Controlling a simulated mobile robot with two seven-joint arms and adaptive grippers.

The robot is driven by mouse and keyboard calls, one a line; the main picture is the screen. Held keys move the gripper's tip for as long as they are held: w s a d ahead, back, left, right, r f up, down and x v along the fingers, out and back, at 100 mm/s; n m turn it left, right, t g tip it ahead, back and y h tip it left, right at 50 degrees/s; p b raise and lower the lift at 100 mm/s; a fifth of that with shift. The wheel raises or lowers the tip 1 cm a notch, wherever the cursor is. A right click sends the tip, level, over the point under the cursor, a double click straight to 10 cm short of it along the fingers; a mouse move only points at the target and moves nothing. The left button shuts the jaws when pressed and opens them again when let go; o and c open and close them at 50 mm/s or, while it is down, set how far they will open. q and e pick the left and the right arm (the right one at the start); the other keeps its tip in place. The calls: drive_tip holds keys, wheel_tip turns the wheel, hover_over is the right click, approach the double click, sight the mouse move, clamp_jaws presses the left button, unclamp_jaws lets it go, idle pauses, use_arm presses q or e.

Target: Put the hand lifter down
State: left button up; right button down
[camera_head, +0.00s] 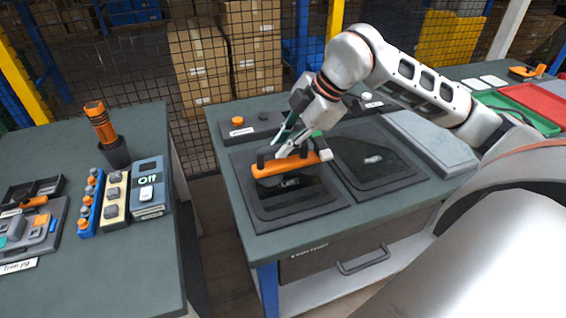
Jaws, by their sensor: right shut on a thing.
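The lifter is over the left dark framed tray (247,190) on the middle table. I cannot tell whether it touches anything below. Part of it is hidden by the gripper fingers. My left gripper is not in view.
A dark tray with a panel-shaped piece (374,160) lies right of the lifter. A labelled dark holder with an orange knob (245,131) stands behind. A grey block (430,140) lies at right. The left table (60,135) holds an orange tool in a cup, several small parts and an "Off" box (148,185).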

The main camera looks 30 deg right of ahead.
sight(281, 163)
drive_tip(key=shift+f, duration=2.55)
drive_tip(key=shift+f+b, duration=0.2)
drive_tip(key=shift+b, duration=0.15)
drive_tip(key=c, duration=2)
unclamp_jaws()
drive_tip(key=shift+r, duration=0.25)
drive_tip(key=v, duration=1.2)
